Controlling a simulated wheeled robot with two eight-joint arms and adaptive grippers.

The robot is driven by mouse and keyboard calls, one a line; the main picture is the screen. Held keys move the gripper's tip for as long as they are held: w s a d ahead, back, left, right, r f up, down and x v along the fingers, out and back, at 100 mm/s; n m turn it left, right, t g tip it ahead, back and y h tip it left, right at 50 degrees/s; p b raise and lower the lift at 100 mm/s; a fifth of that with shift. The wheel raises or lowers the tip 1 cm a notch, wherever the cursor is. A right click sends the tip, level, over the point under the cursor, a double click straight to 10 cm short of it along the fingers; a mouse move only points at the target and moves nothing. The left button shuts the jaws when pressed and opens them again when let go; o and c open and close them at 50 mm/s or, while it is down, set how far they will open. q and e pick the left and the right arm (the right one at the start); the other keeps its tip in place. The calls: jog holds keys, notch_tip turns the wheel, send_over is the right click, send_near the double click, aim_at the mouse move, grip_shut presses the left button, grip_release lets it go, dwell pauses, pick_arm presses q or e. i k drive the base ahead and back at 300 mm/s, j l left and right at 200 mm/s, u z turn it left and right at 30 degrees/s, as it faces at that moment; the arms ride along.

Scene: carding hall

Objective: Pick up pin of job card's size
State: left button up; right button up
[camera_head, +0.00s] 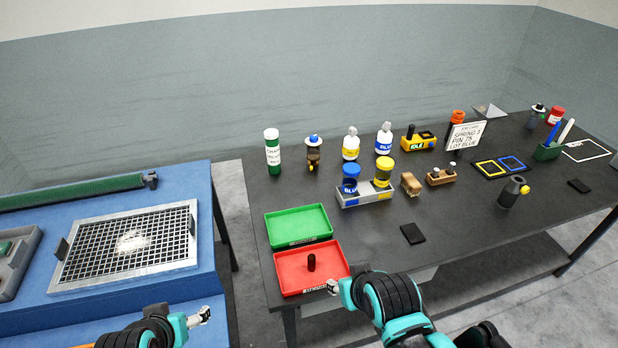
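The job card (466,136) stands upright at the back of the dark table and reads "SPRING 3, PIN 75, LOT BLUE". A small wooden block (441,178) in front of it bears small pale-topped pieces, perhaps pins; their sizes are too small to read. A dark upright cylinder (311,262) stands in the red tray (289,288); I cannot tell what it is. My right gripper (334,287) is at the red tray's front right corner, apart from the block. My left gripper (201,317) is over the blue bench's front. Neither gripper's finger gap is clear.
A green tray (292,238) lies behind the red one. A grey holder (366,199) carries blue-capped and yellow-capped jars. A mesh screen (130,243) lies on the blue bench (219,275).

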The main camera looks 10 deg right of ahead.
aim_at(452, 165)
jog(key=i+l+z, duration=0.1)
jog(key=z, duration=0.4)
jog(key=i+l+z, duration=0.1)
jog(key=l+z, duration=0.15)
jog(key=z, duration=0.2)
jog(key=i+l+z, duration=0.1)
jog(key=z, duration=0.4)
jog(key=i+l+z, duration=0.2)
jog(key=i+l, duration=0.2)
jog(key=i+l+z, duration=0.2)
jog(key=i+l, duration=0.15)
jog(key=i+l+z, duration=0.15)
jog(key=i, duration=0.4)
jog(key=l, duration=0.1)
